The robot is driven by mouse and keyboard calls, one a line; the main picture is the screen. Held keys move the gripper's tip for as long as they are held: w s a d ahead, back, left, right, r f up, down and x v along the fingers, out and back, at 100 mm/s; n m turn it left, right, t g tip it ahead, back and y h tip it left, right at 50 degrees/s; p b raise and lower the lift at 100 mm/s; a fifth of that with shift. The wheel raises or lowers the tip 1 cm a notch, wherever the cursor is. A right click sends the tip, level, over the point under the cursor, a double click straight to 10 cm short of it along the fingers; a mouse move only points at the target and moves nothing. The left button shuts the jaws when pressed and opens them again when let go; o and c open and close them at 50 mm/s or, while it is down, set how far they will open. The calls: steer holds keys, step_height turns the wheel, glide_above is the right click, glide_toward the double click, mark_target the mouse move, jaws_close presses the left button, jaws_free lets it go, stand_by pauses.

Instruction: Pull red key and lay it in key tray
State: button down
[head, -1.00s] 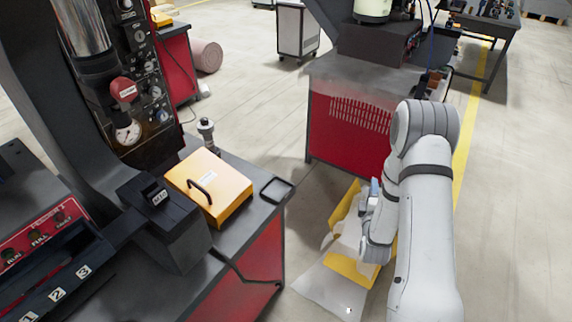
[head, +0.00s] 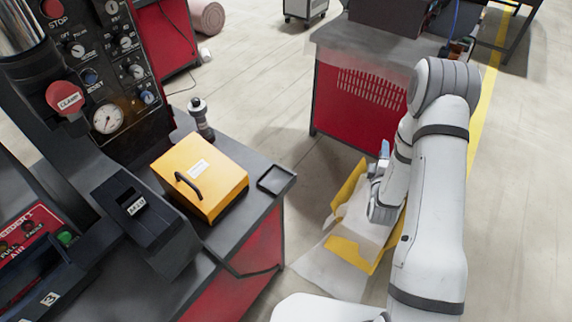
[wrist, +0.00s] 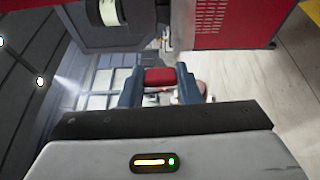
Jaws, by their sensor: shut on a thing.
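The red key (wrist: 160,76) shows in the wrist view as a red block between the two blue fingers of my gripper (wrist: 159,88). The fingers are shut on it. In the head view my gripper (head: 382,160) is at the right, above the floor and apart from both benches; the key cannot be made out there. The likely key tray (head: 276,191) is a small, dark, shallow tray at the right corner of the near bench. It looks empty. My gripper is to the right of it.
A yellow case (head: 200,178) with a black handle lies left of the tray. A dark and light cylindrical fitting (head: 200,118) stands behind it. A red cabinet (head: 355,112) stands behind my arm. Yellow and white sheets (head: 338,245) lie on the floor below my gripper.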

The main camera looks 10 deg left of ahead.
steer(key=a+r+n+g+y+p, duration=0.1)
steer(key=a+n+g+y+p, duration=0.3)
steer(key=a, duration=0.6)
steer(key=n+g+y+p, duration=0.5)
steer(key=n+g+p, duration=0.1)
steer(key=n+g, duration=0.35)
glide_above(286, 186)
steer(key=shift+w+a+r+g, duration=0.1)
steer(key=shift+w+r+g, duration=0.15)
steer(key=shift+g, duration=0.2)
steer(key=shift+f+b, duration=0.7)
steer(key=shift+f, duration=1.45)
steer(key=shift+f+b, duration=0.25)
steer(key=shift+b, duration=0.05)
